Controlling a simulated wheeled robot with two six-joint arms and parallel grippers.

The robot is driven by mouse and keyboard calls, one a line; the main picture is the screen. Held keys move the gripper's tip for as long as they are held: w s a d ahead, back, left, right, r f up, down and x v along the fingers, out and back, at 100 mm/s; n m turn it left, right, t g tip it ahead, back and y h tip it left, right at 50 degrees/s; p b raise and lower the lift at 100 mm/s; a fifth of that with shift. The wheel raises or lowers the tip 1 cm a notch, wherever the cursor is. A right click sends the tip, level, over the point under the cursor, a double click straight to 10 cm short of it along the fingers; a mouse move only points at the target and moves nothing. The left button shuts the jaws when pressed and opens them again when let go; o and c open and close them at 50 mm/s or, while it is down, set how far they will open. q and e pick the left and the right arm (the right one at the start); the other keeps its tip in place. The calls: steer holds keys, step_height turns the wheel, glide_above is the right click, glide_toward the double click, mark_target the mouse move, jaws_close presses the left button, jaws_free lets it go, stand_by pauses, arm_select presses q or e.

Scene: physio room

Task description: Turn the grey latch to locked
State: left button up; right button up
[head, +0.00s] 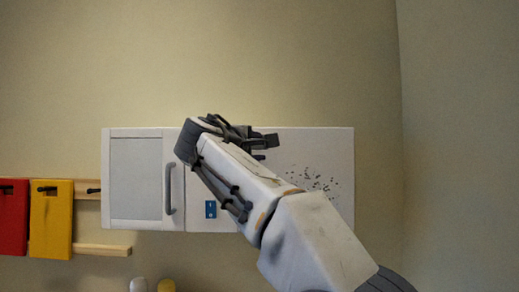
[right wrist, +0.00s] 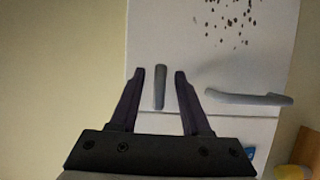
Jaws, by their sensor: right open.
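The grey latch (right wrist: 160,88) is a short bar on the white cabinet front. In the right wrist view it stands upright in the picture, between the two fingers of my right gripper (right wrist: 160,73). A gap shows on each side of it, so the fingers are open and not clamped on it. In the head view my right gripper (head: 264,148) is in front of the upper part of the cabinet (head: 335,215), and my arm hides the latch. My left gripper is not in view.
A blue label (head: 210,209) is on the cabinet. Yellow (head: 52,225) and red (head: 12,222) pieces hang at the left. The wall at right is bare.

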steer(key=b+v, duration=0.3)
steer(key=v, duration=0.7)
steer(key=s+f+n+g+y+b, duration=0.1)
steer(key=s+f+g+y+b, duration=0.2)
steer(key=f, duration=1.4)
steer(key=s+f+g+y+b, duration=0.25)
steer(key=f+g+b, duration=0.2)
steer(key=f, duration=1.35)
steer(key=s+d+f+m+g+y+b, duration=0.1)
steer(key=s+d+f+m+g+b, duration=0.1)
steer(key=s+f, duration=1)
steer(key=s+d+f+m+g+y+b, duration=0.1)
steer(key=s+d+f+m+g+b, duration=0.2)
steer(key=s+f, duration=0.9)
steer(key=d+f+m+g, duration=0.2)
steer(key=d+f+g, duration=0.2)
steer(key=f, duration=0.2)
steer(key=shift+s, duration=0.35)
